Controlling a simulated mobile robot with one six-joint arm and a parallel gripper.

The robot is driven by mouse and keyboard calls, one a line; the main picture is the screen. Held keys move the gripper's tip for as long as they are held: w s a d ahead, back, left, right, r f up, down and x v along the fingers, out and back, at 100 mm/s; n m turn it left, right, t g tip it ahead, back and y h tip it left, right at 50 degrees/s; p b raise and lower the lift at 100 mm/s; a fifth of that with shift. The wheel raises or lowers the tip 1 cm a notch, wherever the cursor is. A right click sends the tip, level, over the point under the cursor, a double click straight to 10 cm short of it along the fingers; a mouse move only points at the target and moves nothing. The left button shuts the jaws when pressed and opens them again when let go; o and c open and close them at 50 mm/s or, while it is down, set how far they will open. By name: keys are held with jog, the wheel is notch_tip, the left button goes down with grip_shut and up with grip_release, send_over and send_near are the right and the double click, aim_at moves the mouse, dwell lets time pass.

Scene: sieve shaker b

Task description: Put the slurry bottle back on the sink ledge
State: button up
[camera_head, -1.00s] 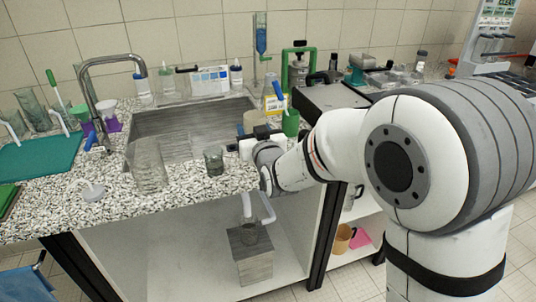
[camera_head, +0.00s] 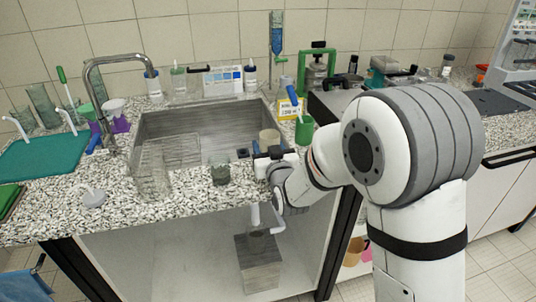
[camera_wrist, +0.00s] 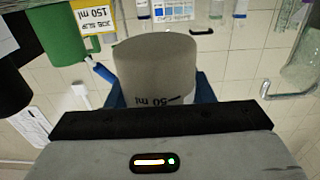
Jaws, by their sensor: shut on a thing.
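My gripper (camera_head: 268,150) is shut on a beige cylindrical container (camera_head: 269,136), seen above the right part of the sink (camera_head: 185,125). In the wrist view, which is upside down, blue fingers of my gripper (camera_wrist: 160,92) flank the same container (camera_wrist: 155,65); its "50 ml" mark is inverted. I see no cap and cannot tell whether it is the slurry bottle. Blue-capped bottles, one at left (camera_head: 154,86) and one at right (camera_head: 250,78), and a green-capped bottle (camera_head: 178,82) stand behind the sink, along the back ledge (camera_head: 205,99).
A yellow job slip (camera_head: 290,109) and a green cup (camera_head: 304,131) stand right of the sink. A clear beaker (camera_head: 152,172) and a small dark glass (camera_head: 220,172) stand on the front counter. The tap (camera_head: 108,62) arches at the left. A blue-white card (camera_head: 223,80) stands behind the sink.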

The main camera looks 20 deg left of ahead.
jog(key=shift+f, duration=1.4)
jog(key=shift+w+f+b, duration=0.1)
jog(key=shift+f+b, duration=0.15)
jog(key=shift+b, duration=0.05)
jog(key=o, duration=1.1)
jog(key=shift+r, duration=0.1)
jog(key=shift+c, duration=0.2)
jog(key=shift+r+p, duration=0.15)
jog(key=shift+p, duration=0.15)
jog(key=b+v, duration=0.1)
jog(key=v, duration=1.1)
jog(key=shift+b, duration=0.3)
jog(key=shift+d, duration=0.1)
